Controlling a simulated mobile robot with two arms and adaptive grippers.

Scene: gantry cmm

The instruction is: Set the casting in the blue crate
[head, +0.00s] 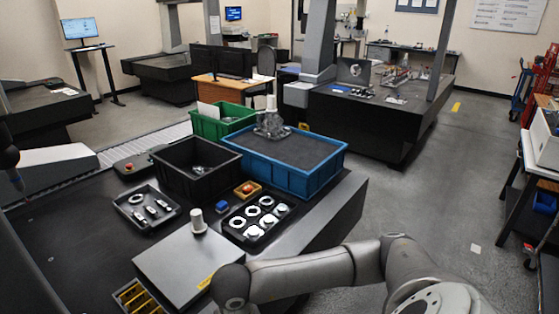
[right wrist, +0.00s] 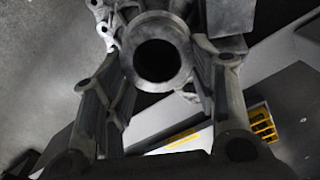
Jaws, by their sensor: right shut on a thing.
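The blue crate (head: 268,174) stands on the dark table in the middle of the head view, with a flat dark grey inside. The casting (right wrist: 131,55), a grey metal part with a round bore, sits between the fingers of my right gripper (right wrist: 158,66) in the right wrist view. That gripper is shut on it. In the head view my right arm comes in from the lower right; its gripper and the held casting are not seen there. Another grey metal part (head: 270,126) with a white cylinder above it shows at the crate's back left edge. My left gripper is not in view.
A black crate (head: 180,177) and a green crate (head: 205,128) stand left of the blue crate. A tray of rings (head: 250,236), a tray of small parts (head: 125,213) and a grey plate (head: 175,256) with a white cylinder (head: 198,222) lie in front. A yellow slotted box (head: 135,297) is nearest.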

